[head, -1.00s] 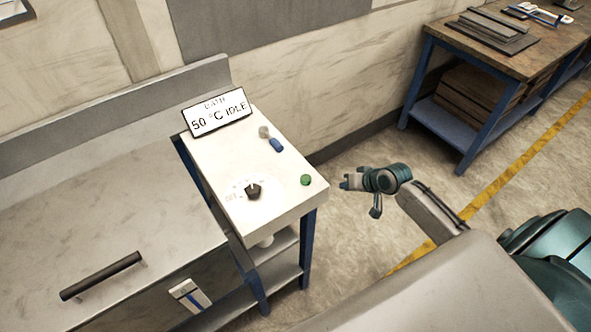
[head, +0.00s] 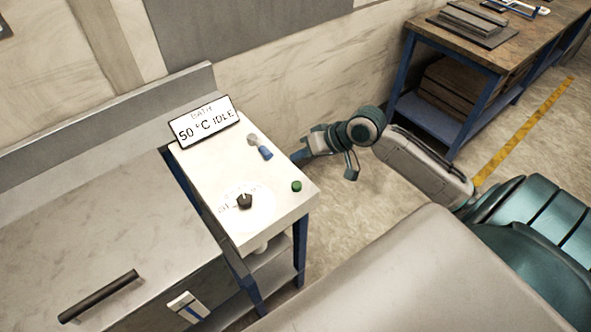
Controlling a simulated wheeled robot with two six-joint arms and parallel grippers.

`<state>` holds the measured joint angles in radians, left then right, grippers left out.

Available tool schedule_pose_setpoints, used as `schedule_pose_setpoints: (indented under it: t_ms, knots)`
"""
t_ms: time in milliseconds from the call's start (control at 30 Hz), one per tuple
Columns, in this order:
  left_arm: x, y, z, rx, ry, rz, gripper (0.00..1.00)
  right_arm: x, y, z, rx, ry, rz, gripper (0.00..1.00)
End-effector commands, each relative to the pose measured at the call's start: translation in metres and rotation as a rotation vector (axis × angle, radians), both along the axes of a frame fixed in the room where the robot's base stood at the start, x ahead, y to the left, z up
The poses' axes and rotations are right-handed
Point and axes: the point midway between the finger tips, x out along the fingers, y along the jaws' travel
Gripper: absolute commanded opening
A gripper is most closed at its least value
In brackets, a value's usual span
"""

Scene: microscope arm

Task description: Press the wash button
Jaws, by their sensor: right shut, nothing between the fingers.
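A green round button (head: 296,186) sits near the right edge of the white control panel (head: 273,210); no label on it is readable. A black knob (head: 244,201) on a printed dial is to its left. A blue and grey switch-like part (head: 264,152) is further back on the panel. A tilted sign (head: 207,122) reads "BATH 50 °C IDLE". My right gripper (head: 296,157) is shut and empty, above and slightly behind the green button in the picture, by the panel's right edge. It appears apart from the button. My left gripper is out of view.
A metal counter (head: 100,220) with a black bar handle (head: 98,296) is on the left. A wooden workbench (head: 480,45) with blue legs stands at the back right. The floor (head: 335,215) right of the panel is clear below my arm.

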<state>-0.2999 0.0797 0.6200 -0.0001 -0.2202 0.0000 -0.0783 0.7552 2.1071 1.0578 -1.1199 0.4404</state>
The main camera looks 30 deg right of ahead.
Motion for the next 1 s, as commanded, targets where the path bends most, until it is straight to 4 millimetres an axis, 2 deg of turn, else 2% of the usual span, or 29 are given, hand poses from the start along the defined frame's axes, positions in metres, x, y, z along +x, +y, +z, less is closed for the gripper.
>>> schedule_pose_setpoints:
  t_ms: [267,767,1000]
  knots:
    - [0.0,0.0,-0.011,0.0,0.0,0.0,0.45,0.0,0.0,-0.011,0.0,-0.001,-0.001,0.0]
    - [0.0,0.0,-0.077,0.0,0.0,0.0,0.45,0.0,0.0,-0.071,-0.001,-0.001,0.0,0.0]
    - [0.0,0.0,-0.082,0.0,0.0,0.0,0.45,0.0,0.0,-0.087,0.0,-0.001,-0.001,0.0]
